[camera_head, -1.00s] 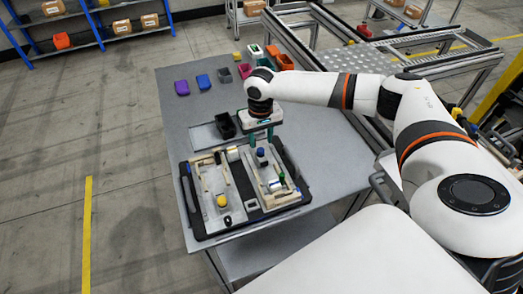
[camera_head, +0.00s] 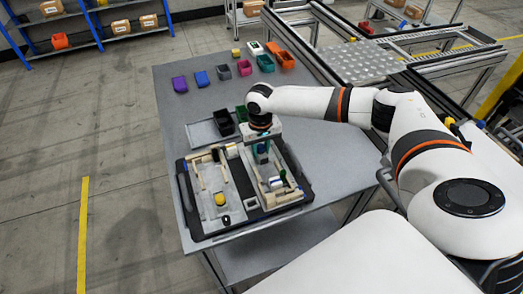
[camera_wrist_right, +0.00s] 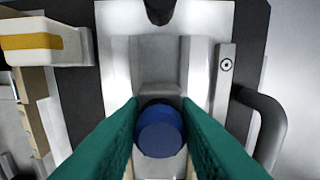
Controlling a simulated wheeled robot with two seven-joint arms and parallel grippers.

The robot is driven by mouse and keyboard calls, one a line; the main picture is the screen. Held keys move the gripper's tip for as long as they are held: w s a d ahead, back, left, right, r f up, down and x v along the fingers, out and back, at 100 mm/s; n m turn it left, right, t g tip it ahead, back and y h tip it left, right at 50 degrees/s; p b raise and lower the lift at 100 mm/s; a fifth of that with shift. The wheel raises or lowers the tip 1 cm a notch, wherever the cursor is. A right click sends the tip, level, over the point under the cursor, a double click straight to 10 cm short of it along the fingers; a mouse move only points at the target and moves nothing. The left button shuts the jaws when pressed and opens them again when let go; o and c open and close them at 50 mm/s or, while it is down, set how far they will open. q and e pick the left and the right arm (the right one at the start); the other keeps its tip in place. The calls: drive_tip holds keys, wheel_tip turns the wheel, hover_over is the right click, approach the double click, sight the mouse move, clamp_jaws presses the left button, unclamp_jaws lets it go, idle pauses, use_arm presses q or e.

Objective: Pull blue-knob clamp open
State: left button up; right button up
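The blue knob (camera_wrist_right: 160,130) of the clamp sits between the two green fingers of my right gripper (camera_wrist_right: 160,112) in the right wrist view. The fingers press close on both sides of it, with no clear gap. In the head view my right gripper (camera_head: 262,158) points straight down over the right half of the fixture board (camera_head: 298,207), and its fingers mostly hide the knob. The grey clamp body (camera_wrist_right: 160,60) lies behind the knob in the wrist view. My left gripper is not in view.
A yellow knob (camera_head: 220,198) stands on the board's left half. Black bins (camera_head: 223,122) stand in a tray behind the board. Purple (camera_head: 179,84), blue (camera_head: 201,78) and orange (camera_head: 287,59) bins line the table's far part. A curved dark handle (camera_wrist_right: 265,125) is right of the clamp.

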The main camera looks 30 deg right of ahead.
drive_tip(key=shift+c, duration=1.3)
drive_tip(key=shift+w, duration=0.25)
drive_tip(key=shift+w+d, duration=0.2)
drive_tip(key=shift+w, duration=0.4)
drive_tip(key=shift+w+d, duration=0.15)
drive_tip(key=shift+w, duration=0.45)
drive_tip(key=o, duration=0.7)
drive_tip(key=shift+c, duration=0.2)
drive_tip(key=shift+o, duration=0.5)
drive_tip(key=shift+s, duration=0.15)
drive_tip(key=shift+r, duration=0.1)
